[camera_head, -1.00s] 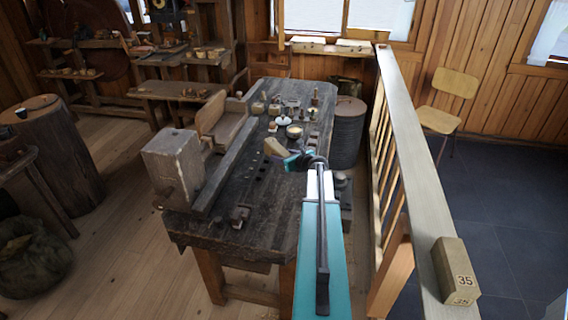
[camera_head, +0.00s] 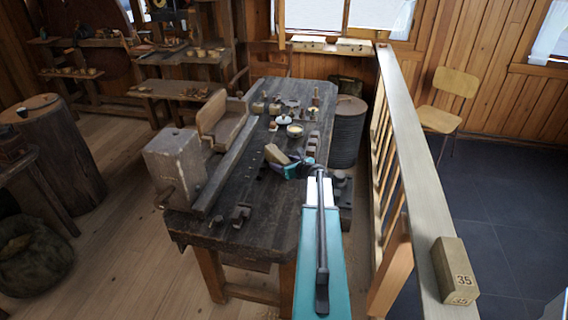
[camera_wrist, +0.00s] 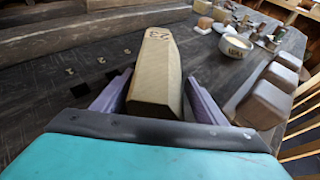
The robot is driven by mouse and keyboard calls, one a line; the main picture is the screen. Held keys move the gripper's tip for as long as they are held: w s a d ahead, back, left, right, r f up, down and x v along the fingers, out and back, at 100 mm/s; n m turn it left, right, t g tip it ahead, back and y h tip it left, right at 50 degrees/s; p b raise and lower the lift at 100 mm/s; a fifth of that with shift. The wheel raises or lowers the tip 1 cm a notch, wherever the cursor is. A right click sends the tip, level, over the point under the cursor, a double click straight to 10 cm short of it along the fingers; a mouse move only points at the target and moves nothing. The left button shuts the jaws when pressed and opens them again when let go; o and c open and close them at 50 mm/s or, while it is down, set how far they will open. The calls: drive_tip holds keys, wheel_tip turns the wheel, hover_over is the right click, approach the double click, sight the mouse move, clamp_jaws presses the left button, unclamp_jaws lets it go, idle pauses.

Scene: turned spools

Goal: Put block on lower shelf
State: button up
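A wooden block (camera_head: 276,154) marked 23 in the wrist view (camera_wrist: 156,70) sits between the two fingers of my gripper (camera_wrist: 157,98). I cannot tell whether the block touches the bench top. A wooden rack stands at the back left, with a lower shelf (camera_head: 150,94) bearing small pieces and a higher board (camera_head: 172,60) above it. My gripper is well apart from this rack.
The wooden floor left of the bench has free room.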

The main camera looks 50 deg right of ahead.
drive_tip(key=shift+o, duration=0.2)
drive_tip(key=shift+s+r, duration=0.1)
drive_tip(key=shift+r, duration=0.1)
drive_tip(key=shift+b+v, duration=1.35)
drive_tip(key=shift+v, duration=4.55)
drive_tip(key=shift+f, duration=0.1)
